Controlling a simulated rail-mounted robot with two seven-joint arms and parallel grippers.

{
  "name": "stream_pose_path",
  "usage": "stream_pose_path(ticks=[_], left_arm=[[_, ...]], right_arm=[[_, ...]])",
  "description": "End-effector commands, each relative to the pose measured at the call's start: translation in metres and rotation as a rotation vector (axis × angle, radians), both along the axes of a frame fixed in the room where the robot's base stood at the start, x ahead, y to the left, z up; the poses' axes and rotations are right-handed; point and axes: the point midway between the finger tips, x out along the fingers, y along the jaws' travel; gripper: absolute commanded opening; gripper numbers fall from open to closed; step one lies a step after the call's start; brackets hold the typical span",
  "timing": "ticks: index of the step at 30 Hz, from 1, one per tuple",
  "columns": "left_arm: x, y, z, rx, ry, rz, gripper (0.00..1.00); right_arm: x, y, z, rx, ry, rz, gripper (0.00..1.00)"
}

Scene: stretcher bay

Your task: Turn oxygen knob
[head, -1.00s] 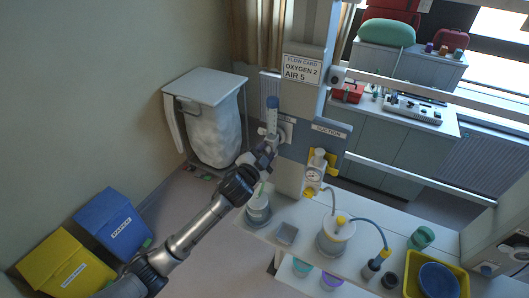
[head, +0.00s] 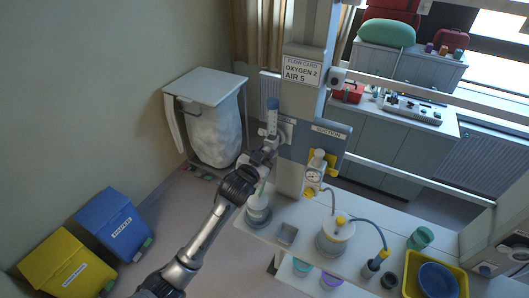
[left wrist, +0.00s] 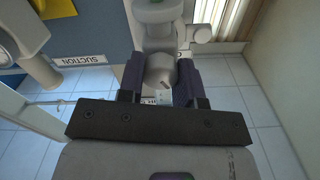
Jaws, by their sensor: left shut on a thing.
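The oxygen flowmeter (head: 272,121), a clear tube with a blue upper part, stands upright on the grey column. My left gripper (head: 264,154) is just below it, in front of the column. In the left wrist view, the two dark fingers (left wrist: 160,82) are shut on a pale grey rounded knob (left wrist: 159,69) below the flowmeter body. The knob's markings are too small to read. A flow card (head: 302,69) on the column reads oxygen 2, air 5. My right gripper is not in view.
A suction unit with a round gauge (head: 313,176) and yellow parts sits right of the gripper. Below are a white counter (head: 291,257) with jars and a yellow tray (head: 408,287). A lidded white bag stand (head: 205,87) is at left, with blue and yellow bins lower down.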

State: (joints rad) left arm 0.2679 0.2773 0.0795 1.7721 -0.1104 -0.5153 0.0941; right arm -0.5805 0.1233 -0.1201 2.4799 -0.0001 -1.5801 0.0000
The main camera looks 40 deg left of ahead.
Motion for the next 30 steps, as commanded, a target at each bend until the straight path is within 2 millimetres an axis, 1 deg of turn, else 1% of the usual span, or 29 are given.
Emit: stream_pose_path(ticks=[3,9,26,27,30], left_arm=[[0.0000,0.0001,0.0000,-0.062,-0.011,0.001,0.09],[0.0001,0.0000,-0.0004,-0.129,-0.025,0.000,0.09],[0.0000,0.0005,-0.0006,-0.157,-0.031,0.000,0.09],[0.0000,0.0005,-0.0006,-0.157,-0.031,0.000,0.33],[0.0000,0.0004,-0.0005,-0.157,-0.031,0.000,0.43]], right_arm=[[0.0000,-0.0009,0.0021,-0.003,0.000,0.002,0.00],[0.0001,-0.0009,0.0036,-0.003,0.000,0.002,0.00],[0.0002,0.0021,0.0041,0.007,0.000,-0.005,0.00],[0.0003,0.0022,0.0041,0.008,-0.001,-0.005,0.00],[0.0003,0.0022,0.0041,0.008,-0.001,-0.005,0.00]])
